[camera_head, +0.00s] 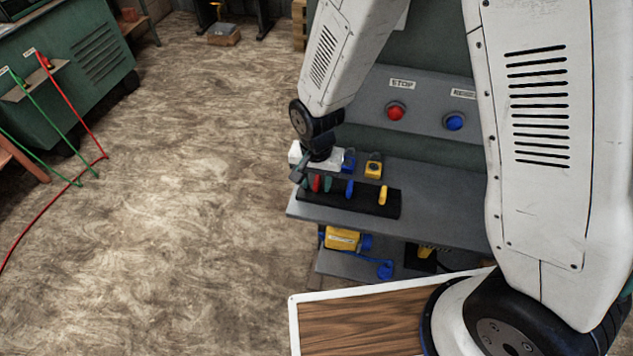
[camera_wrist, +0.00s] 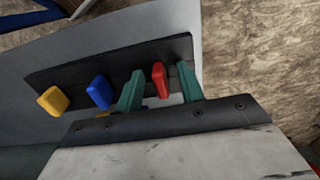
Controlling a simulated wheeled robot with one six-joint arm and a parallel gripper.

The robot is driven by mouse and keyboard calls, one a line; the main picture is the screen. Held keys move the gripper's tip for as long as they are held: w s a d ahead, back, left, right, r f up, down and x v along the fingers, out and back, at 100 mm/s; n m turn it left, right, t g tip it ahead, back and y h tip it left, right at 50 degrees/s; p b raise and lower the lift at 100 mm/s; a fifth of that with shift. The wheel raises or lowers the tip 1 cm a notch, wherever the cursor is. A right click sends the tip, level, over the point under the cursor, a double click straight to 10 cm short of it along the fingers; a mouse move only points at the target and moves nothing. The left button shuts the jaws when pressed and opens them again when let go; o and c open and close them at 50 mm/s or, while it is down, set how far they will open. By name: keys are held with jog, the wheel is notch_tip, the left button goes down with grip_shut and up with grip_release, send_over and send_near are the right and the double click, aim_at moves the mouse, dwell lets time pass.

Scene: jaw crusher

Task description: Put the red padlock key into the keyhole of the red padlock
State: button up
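The red padlock key (camera_wrist: 159,80) stands in a black holder (camera_wrist: 70,68), showing its red handle. My gripper (camera_wrist: 160,73) is open in the wrist view, with one green finger on each side of the red handle and gaps visible between them. In the head view my gripper (camera_head: 316,182) is over the left end of the holder, with the red key between its fingers. I cannot make out the red padlock in either view; my gripper hides part of the ledge behind the holder.
A blue key (camera_wrist: 98,92) and a yellow key (camera_wrist: 53,101) stand in the same holder. A blue padlock (camera_head: 348,160) and a yellow padlock (camera_head: 374,166) sit behind it. A red button (camera_head: 395,111) and a blue button (camera_head: 454,121) are on the panel above. Open floor lies left.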

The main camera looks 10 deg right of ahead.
grip_shut()
jog(key=shift+r, duration=0.1)
